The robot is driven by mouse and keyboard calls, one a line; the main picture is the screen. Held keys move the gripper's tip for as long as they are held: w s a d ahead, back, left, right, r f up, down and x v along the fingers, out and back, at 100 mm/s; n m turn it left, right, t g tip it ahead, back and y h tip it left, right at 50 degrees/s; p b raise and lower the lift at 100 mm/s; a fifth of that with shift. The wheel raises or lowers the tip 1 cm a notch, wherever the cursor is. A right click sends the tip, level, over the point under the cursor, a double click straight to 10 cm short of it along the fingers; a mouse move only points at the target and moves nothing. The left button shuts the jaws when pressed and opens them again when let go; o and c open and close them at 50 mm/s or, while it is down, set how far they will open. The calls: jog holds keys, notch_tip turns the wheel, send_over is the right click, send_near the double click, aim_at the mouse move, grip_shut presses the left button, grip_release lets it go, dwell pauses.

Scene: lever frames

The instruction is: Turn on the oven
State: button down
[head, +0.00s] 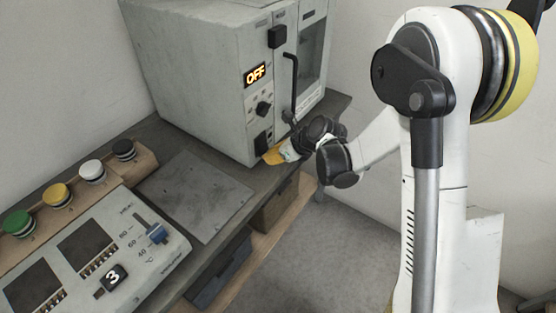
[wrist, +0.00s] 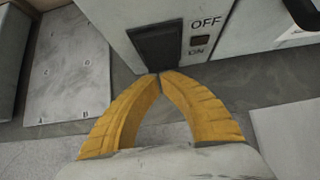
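The oven (head: 190,70) is a grey-white box on the bench, and its display (head: 255,74) reads OFF in orange. A black switch (head: 263,142) sits low on its front. In the wrist view the black switch (wrist: 172,45) is a dark rocker in a frame, beside OFF and ON labels and a small reddish-brown window. My gripper (head: 270,157) has yellow fingers just below the switch. In the wrist view its fingertips (wrist: 160,75) meet at the switch's lower edge with nothing between them. I cannot tell whether they touch it.
A black knob (head: 264,108) and a dark bent handle (head: 291,85) are above the switch. A grey plate (head: 196,195) lies on the bench. Left of it are a control panel (head: 100,260) with a blue slider and several coloured buttons, including a green one (head: 18,223).

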jog(key=shift+w+a, duration=0.1)
jog(key=shift+w+a+f+b, duration=0.3)
jog(key=shift+a+b, duration=0.15)
jog(key=shift+b, duration=0.05)
jog(key=shift+r, duration=0.2)
jog(key=shift+r+p, duration=0.6)
jog(key=shift+r, duration=0.15)
